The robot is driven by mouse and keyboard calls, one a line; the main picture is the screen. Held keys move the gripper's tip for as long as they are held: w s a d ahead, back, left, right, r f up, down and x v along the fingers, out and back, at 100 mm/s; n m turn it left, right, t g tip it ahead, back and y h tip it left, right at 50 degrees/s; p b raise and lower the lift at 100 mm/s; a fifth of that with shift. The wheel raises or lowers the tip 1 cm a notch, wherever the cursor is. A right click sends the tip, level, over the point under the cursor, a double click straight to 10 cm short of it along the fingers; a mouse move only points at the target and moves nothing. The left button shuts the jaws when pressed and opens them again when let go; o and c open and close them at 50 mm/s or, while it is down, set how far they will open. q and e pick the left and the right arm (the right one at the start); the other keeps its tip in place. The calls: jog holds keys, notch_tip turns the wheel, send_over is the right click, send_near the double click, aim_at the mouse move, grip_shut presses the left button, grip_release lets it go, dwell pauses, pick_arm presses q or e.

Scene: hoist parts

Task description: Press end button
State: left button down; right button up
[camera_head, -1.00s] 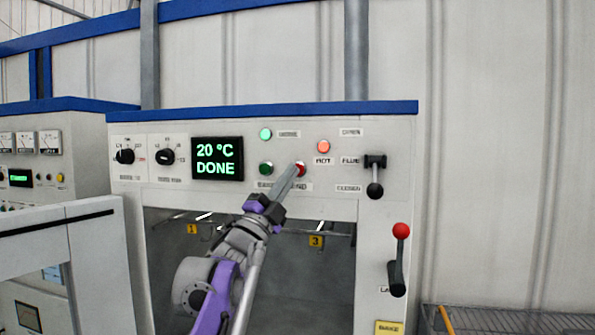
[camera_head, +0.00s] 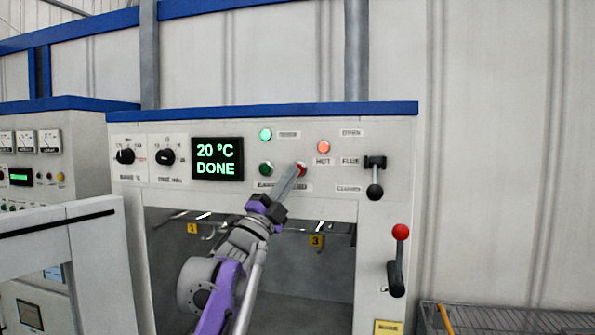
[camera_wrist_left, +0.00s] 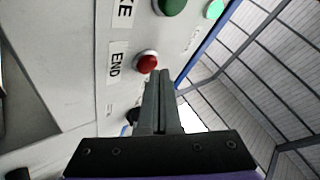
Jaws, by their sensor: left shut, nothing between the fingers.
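The red end button (camera_head: 302,168) is on the front panel of the grey oven-like machine, right of the green button (camera_head: 265,168). In the left wrist view the red button (camera_wrist_left: 146,62) sits beside the label END (camera_wrist_left: 117,64). My left gripper (camera_head: 297,168) is shut and empty, its long fingers pointing at the red button and partly covering it in the head view. In the left wrist view the fingertips (camera_wrist_left: 158,80) are just beside the button; I cannot tell whether they touch it. My right gripper is not in view.
The display (camera_head: 217,159) reads 20 °C DONE. A green lamp (camera_head: 265,134) and a red lamp (camera_head: 323,147) are lit. The flue lever (camera_head: 375,178) and a red-knobbed latch lever (camera_head: 399,260) stick out at right. The chamber opening lies below the panel.

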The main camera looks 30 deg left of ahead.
pick_arm(q)
jog(key=shift+w+a+p, duration=0.1)
jog(key=shift+w+p, duration=0.2)
jog(key=shift+w, duration=0.1)
dwell(0.4)
jog(key=shift+s, duration=0.1)
jog(key=shift+s+d, duration=0.2)
jog(key=shift+s, duration=0.55)
jog(key=shift+s+d, duration=0.2)
jog(key=shift+s, duration=0.6)
jog(key=shift+s+d, duration=0.2)
jog(key=shift+s, duration=0.65)
jog(key=shift+s+d, duration=0.2)
jog(key=shift+s, duration=0.6)
jog(key=c, duration=1.6)
grip_release()
